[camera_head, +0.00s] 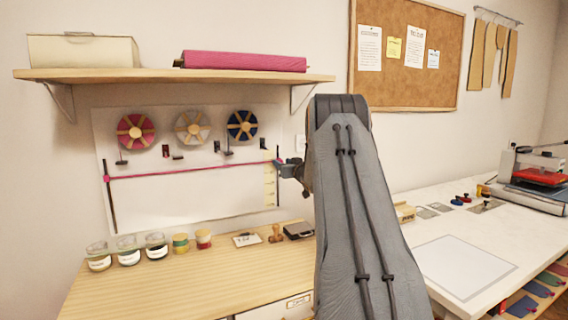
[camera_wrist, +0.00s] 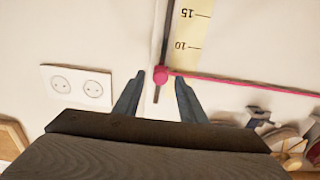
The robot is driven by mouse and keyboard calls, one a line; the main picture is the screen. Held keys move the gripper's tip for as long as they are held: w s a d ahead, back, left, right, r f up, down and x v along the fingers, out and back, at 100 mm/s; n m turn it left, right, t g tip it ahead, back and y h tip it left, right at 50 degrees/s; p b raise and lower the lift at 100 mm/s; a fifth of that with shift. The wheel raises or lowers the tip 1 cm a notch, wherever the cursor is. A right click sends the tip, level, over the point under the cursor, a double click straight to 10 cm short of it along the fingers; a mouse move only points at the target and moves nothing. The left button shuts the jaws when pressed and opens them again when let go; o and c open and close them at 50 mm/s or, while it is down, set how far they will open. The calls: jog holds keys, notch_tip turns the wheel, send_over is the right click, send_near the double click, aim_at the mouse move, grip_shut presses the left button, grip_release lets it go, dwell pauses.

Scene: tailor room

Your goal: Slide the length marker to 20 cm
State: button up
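The length marker, a small pink knob (camera_wrist: 160,74), sits on a thin dark vertical rail (camera_wrist: 166,35) in the wrist view. A pale yellow scale strip (camera_wrist: 185,40) stands beside the rail; its numbers 10 and 15 appear upside down. The knob lies beyond the 10 mark, on the side away from 15. My gripper (camera_wrist: 160,76) is open, one finger on each side of the knob, with visible gaps. The head view shows my gripper (camera_head: 281,163) at the strip (camera_head: 270,187). A pink ribbon (camera_head: 190,170) runs across the white board from there.
Three ribbon reels (camera_head: 188,128) hang on the board above the ribbon. Jars (camera_head: 128,252), stamps (camera_head: 276,235) and other small items stand on the wooden table (camera_head: 180,290). A wall socket (camera_wrist: 77,87) is beside my gripper.

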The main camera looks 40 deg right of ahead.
jog(key=shift+c, duration=0.3)
grip_shut()
notch_tip(320, 180, down, 15)
jog(key=b, duration=0.7)
jog(key=shift+o, duration=0.3)
grip_release()
jog(key=b+v, duration=0.1)
jog(key=v, duration=0.6)
jog(key=shift+s+b, duration=0.3)
jog(key=shift+s, duration=0.05)
